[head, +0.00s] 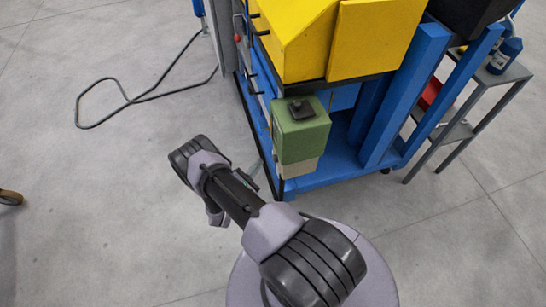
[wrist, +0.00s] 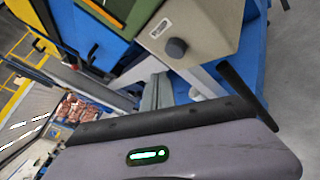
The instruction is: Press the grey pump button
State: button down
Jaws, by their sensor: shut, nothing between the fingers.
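The grey pump button (wrist: 176,47) is a round dark-grey knob on the beige face of a box (wrist: 205,30) in the wrist view. In the head view the box (head: 300,138) is green above and beige below, mounted at the blue machine's corner; the button does not show there. My gripper (wrist: 157,88) shows its grey fingers close together and empty, below and slightly left of the button in the wrist view. The fingers look apart from the button. In the head view my gripper is mostly hidden by my arm, left of the box.
The blue machine frame (head: 378,115) carries a yellow housing (head: 330,40) above the box. A grey side shelf (head: 460,130) with a blue bottle (head: 505,55) stands at right. A dark cable (head: 130,100) lies on the floor at left.

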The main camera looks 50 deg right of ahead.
jog(key=shift+s+d, duration=0.55)
jog(key=shift+d, duration=0.35)
jog(key=shift+d, duration=0.1)
dwell(1.3)
jog(key=shift+s+d, duration=0.2)
jog(key=shift+d, duration=0.05)
jog(key=shift+s+d, duration=0.3)
jog(key=shift+d, duration=0.15)
dwell(0.9)
jog(key=shift+w+a, duration=0.45)
jog(key=shift+a, duration=0.3)
jog(key=w+a, duration=0.1)
jog(key=a+b, duration=0.1)
jog(key=a, duration=0.1)
jog(key=w+a+b, duration=0.1)
jog(key=shift+w+a, duration=0.15)
jog(key=shift+w, duration=0.2)
